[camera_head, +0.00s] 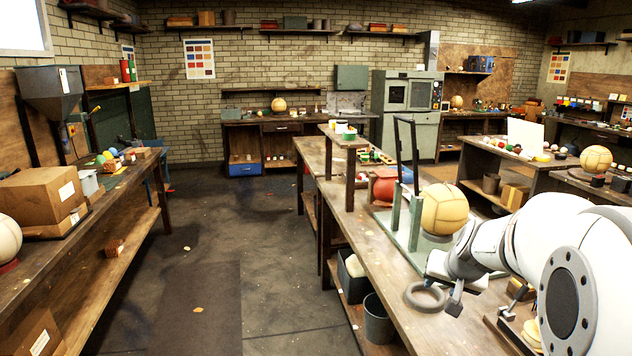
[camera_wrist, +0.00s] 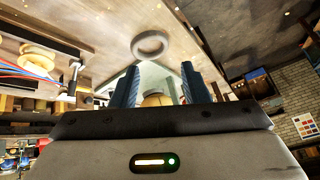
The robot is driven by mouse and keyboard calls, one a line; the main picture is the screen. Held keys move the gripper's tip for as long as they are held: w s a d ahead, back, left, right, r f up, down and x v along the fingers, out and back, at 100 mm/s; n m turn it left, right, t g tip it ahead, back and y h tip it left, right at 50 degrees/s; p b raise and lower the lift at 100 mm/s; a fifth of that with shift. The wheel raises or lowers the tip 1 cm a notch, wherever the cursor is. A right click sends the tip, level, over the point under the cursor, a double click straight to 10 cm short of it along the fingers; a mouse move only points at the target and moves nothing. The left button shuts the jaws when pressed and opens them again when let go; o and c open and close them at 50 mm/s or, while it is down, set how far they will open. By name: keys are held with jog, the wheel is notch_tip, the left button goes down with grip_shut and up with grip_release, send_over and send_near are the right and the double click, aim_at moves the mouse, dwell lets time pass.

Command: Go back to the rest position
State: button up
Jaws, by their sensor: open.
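My gripper (camera_head: 448,286) is low over the near workbench, at the end of my white arm. In the wrist view its two blue fingers (camera_wrist: 160,86) stand apart, with clear space between their tips. A tan panelled leather ball (camera_head: 444,209) is behind the gripper in the head view, by a green stand (camera_head: 404,222). Its underside is hidden there. Part of a tan round thing (camera_wrist: 157,99) shows beyond the gap between the fingers. A grey ring (camera_head: 425,297) lies on the bench beside the gripper; it also shows in the wrist view (camera_wrist: 150,44).
Upright dark posts (camera_head: 416,150) rise from the stand near the ball. A red round thing (camera_head: 384,186) is behind it. A small raised shelf (camera_head: 343,138) stands farther along the bench.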

jog(key=s+a+n+g, duration=0.1)
jog(key=s+a, duration=0.5)
jog(key=s, duration=0.6)
jog(key=s+a+n+g, duration=0.2)
jog(key=s+a, duration=0.4)
jog(key=s, duration=0.6)
jog(key=shift+s+f+n+g, duration=0.3)
jog(key=shift+f+n, duration=0.1)
jog(key=shift+n, duration=0.4)
jog(key=shift+a, duration=0.1)
jog(key=shift+c, duration=0.5)
